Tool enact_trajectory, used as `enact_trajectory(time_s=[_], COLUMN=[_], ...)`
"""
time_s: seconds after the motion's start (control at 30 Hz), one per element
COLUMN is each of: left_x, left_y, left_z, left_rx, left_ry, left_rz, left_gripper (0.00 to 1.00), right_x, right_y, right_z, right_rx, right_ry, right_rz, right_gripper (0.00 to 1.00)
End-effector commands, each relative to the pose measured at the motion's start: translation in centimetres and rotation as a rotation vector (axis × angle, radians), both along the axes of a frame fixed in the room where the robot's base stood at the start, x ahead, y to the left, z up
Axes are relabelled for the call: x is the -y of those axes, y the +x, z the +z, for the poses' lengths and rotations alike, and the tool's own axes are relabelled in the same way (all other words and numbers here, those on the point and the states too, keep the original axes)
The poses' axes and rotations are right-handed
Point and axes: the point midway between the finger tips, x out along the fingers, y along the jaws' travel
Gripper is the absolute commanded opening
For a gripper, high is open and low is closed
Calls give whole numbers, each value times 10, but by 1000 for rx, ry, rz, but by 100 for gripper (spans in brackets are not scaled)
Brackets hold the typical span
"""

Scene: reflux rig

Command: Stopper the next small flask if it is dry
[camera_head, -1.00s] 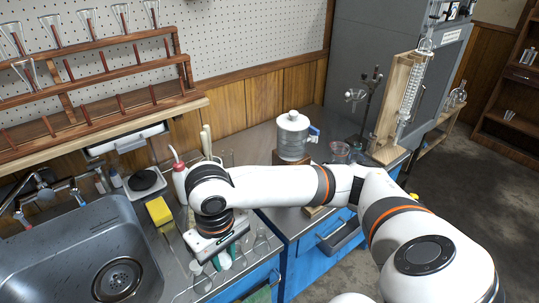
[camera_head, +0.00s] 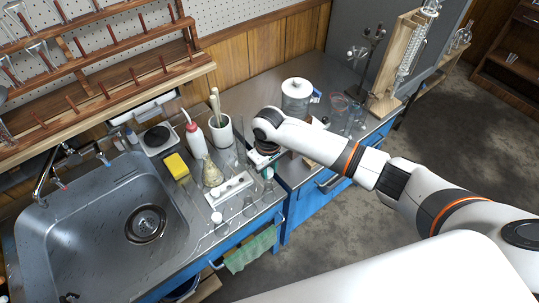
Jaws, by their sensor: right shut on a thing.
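My right gripper (camera_head: 261,160) points down at the right end of the sink counter. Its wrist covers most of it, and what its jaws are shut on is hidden. Small clear flasks stand along the counter's front edge. One flask (camera_head: 218,220) at the left has a pale top. Another flask (camera_head: 249,207) stands to its right and looks open. A flask-like piece with a green part (camera_head: 268,177) is just below my gripper. A white block with holes (camera_head: 231,189) lies behind the flasks. I cannot tell whether any flask is wet or dry. My left gripper is out of view.
The sink (camera_head: 100,225) is at left, with a yellow sponge (camera_head: 177,167) beside it. A lidded jar (camera_head: 296,98) stands at the back.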

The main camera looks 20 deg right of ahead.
Motion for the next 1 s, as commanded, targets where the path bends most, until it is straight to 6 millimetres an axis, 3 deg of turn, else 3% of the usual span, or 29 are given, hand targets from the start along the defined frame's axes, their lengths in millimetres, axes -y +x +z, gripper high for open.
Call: enact_trajectory(time_s=[0.17,0.67,1.0], left_x=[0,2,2], left_y=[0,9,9], left_z=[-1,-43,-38], left_rx=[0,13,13], left_ry=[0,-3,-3], left_rz=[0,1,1], left_gripper=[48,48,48], right_x=[0,0,0], right_y=[1,2,1], right_z=[-9,-41,-40], right_rx=[0,1,0], right_ry=[-1,-1,0], right_rz=[23,22,21], right_gripper=[4,4,4])
